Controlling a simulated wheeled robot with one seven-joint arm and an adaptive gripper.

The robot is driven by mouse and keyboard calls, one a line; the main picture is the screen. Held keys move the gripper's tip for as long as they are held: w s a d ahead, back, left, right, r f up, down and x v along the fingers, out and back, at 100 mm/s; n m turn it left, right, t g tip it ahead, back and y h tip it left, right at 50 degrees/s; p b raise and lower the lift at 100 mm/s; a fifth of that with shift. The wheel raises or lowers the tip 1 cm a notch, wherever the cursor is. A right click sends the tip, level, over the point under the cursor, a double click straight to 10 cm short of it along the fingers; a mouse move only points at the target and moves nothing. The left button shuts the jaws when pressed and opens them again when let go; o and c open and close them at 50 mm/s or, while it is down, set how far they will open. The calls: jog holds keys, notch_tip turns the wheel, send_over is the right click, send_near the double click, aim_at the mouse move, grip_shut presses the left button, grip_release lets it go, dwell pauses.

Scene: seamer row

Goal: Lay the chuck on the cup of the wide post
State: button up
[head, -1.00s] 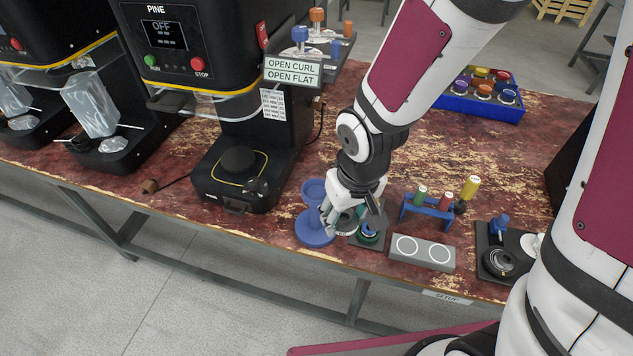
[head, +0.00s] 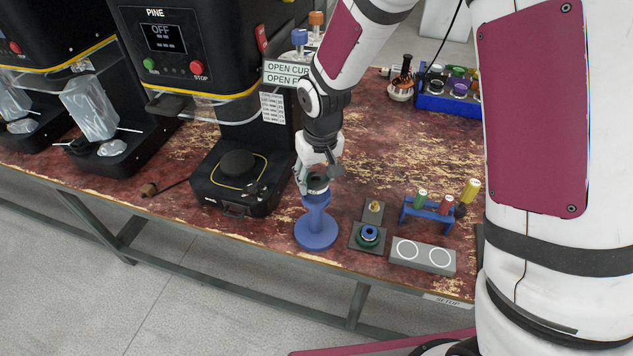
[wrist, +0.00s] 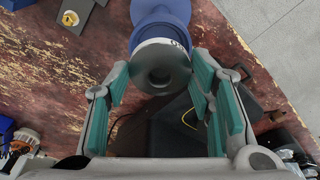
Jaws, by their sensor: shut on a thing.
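The chuck (wrist: 160,68), a grey round piece with a dark central hole, sits between the teal fingers of my gripper (wrist: 160,82) in the wrist view. In the head view the chuck (head: 318,184) shows as a dark-and-pale ring at the fingertips of my gripper (head: 314,178). The wide post (head: 316,228) is blue, with a round foot and a cup on top, upright near the table's front edge. My gripper is shut on the chuck right over the cup. The chuck and fingers hide much of the cup; I cannot tell whether the chuck touches it.
A black machine (head: 238,165) stands close left of the post. To the right are a dark base with a green-and-blue ring (head: 368,235), a grey block with two white circles (head: 422,255) and a blue rack (head: 428,212) with coloured pieces. A blue crate (head: 448,104) is farther back.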

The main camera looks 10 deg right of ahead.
aim_at(317, 186)
jog(key=shift+f, duration=1.15)
jog(key=shift+f, duration=0.6)
jog(key=o, duration=1.5)
jog(key=shift+r, duration=0.1)
jog(key=shift+r, duration=0.4)
notch_tip(317, 186, up, 12)
jog(key=s, duration=0.1)
jog(key=shift+s+d+r, duration=0.15)
jog(key=shift+s+d, duration=0.15)
jog(key=shift+s, duration=0.1)
